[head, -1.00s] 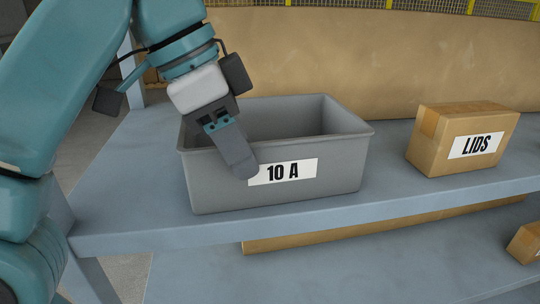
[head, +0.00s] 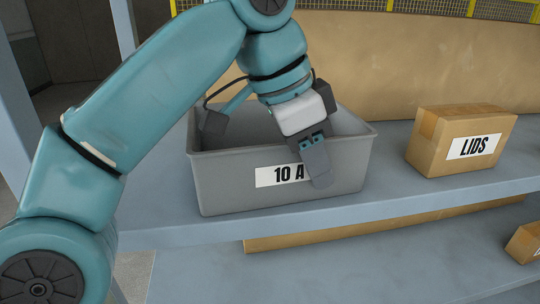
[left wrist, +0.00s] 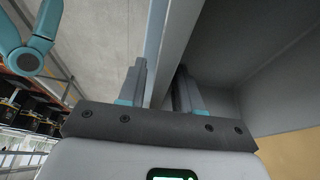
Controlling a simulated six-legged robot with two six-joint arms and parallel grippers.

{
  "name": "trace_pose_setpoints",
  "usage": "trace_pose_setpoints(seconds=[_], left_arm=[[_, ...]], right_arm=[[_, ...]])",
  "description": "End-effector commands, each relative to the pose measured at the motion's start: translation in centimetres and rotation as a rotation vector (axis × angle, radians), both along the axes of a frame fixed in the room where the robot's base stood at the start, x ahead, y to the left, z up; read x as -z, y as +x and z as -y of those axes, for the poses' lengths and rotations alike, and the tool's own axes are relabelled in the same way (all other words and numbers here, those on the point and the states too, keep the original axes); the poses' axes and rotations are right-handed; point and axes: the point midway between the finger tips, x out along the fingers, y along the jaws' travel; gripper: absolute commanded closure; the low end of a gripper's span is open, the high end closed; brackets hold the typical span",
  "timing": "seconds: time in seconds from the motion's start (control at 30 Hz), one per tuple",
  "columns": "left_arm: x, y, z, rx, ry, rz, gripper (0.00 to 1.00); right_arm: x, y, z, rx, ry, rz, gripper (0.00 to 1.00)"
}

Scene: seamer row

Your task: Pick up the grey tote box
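The grey tote box (head: 225,185) stands upright on the blue-grey shelf in the head view, with a "10 A" label on its front wall. It is open at the top, and what I see of its inside is empty. My left gripper (head: 318,168) is at the front wall, right of the tote's middle. One finger hangs in front of the wall and covers part of the label. In the left wrist view my left gripper (left wrist: 162,85) has its fingers apart, with the tote's wall (left wrist: 180,45) running between them. My right gripper is not in view.
A cardboard box marked "LIDS" (head: 462,140) stands to the right, with a gap of bare shelf (head: 390,180) between. A large brown cardboard surface (head: 400,65) is behind. A lower shelf (head: 380,265) holds more cardboard. A shelf post (head: 15,100) is at the left.

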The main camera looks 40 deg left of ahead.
Motion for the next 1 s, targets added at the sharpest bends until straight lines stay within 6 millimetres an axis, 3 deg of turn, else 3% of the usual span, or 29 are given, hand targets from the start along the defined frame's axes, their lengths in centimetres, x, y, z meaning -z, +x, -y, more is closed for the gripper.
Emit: trace_pose_setpoints(seconds=[0.13,0.23,0.67,1.0], left_arm=[[0.0,0.0,0.0,0.001,0.0,0.001,0.69],[0.0,0.0,0.0,0.001,0.0,0.0,1.0],[-0.1,0.0,0.0,0.001,0.002,-0.001,1.0],[-2.5,0.1,0.1,0.001,0.0,0.003,1.0]], right_arm=[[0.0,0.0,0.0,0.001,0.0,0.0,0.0],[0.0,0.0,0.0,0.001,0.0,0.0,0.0],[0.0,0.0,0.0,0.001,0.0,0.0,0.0],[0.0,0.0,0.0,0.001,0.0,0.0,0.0]])
